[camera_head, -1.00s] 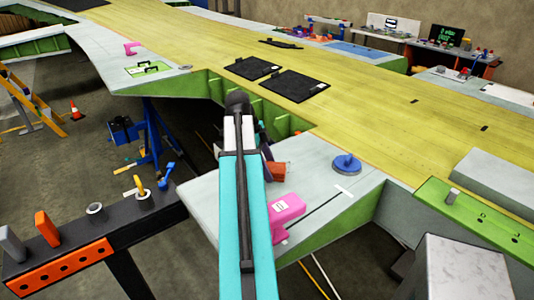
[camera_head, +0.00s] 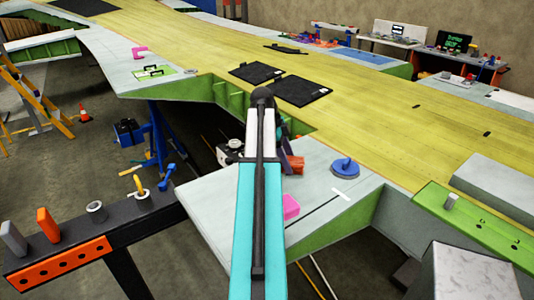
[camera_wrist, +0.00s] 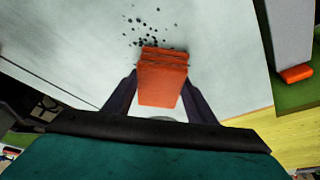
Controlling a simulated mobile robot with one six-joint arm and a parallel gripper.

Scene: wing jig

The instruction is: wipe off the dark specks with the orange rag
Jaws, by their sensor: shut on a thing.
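The orange rag (camera_wrist: 163,80) is folded and held between the two dark fingers of my gripper (camera_wrist: 160,95) in the wrist view. In the head view the rag (camera_head: 297,164) shows just right of my arm, over the pale grey wing panel (camera_head: 325,165). The dark specks (camera_wrist: 150,32) lie scattered on the pale panel, just beyond the rag's far edge in the wrist view. Some lie close against that edge. I cannot tell whether the rag touches the panel. The specks are not visible in the head view, where my arm hides part of the panel.
A pink block (camera_head: 291,207) sits on the panel, partly behind my arm. A blue round-based tool (camera_head: 345,167) stands to the right of the rag. Black plates (camera_head: 301,90) lie on the yellow wing skin. A dark beam with clamps (camera_head: 120,218) stands at left.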

